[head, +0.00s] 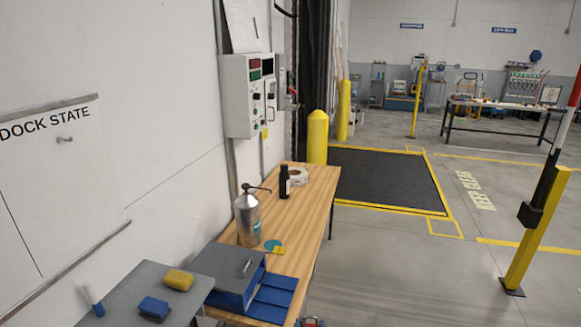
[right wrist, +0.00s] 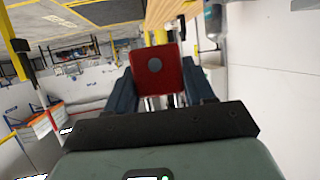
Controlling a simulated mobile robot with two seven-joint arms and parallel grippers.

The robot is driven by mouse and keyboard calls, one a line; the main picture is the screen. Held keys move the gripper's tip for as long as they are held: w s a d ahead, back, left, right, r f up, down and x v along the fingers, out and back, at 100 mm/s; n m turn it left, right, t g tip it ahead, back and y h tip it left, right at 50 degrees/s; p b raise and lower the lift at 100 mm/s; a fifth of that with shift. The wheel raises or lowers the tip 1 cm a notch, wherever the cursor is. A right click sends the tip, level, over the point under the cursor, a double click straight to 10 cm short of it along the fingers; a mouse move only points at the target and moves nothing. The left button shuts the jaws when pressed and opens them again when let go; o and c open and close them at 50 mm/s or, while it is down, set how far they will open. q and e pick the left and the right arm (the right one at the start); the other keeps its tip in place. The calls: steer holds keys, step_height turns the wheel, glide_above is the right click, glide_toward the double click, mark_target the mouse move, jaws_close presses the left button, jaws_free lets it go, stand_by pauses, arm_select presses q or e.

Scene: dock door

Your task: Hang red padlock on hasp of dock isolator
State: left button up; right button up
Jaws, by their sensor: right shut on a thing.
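The red padlock (right wrist: 157,77) is held between the dark fingers of my right gripper (right wrist: 160,90) in the right wrist view, with its flat face toward the camera. In the head view, only a bit of red and dark gripper (head: 311,322) shows at the bottom edge. What looks like the dock isolator, a narrow grey box (head: 283,76) with a red part at its side, is on the wall beyond the white control box (head: 236,97). Its hasp is too small to make out. The padlock is well apart from it. My left gripper is not in view.
A wooden bench (head: 313,205) stands along the wall below the boxes, with a metal pump can (head: 247,217), a dark bottle (head: 284,182) and a tape roll (head: 298,176). A grey-blue case (head: 228,270) is nearer.

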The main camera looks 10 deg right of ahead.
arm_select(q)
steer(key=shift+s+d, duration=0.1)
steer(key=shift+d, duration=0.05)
arm_select(e)
steer(key=shift+s+d, duration=0.1)
steer(key=shift+d, duration=0.1)
steer(key=shift+a, duration=0.1)
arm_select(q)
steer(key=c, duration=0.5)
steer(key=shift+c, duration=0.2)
arm_select(e)
steer(key=f, duration=0.2)
steer(key=s+f, duration=0.1)
steer(key=f, duration=0.2)
steer(key=shift+s+f, duration=0.2)
steer(key=shift+f, duration=0.15)
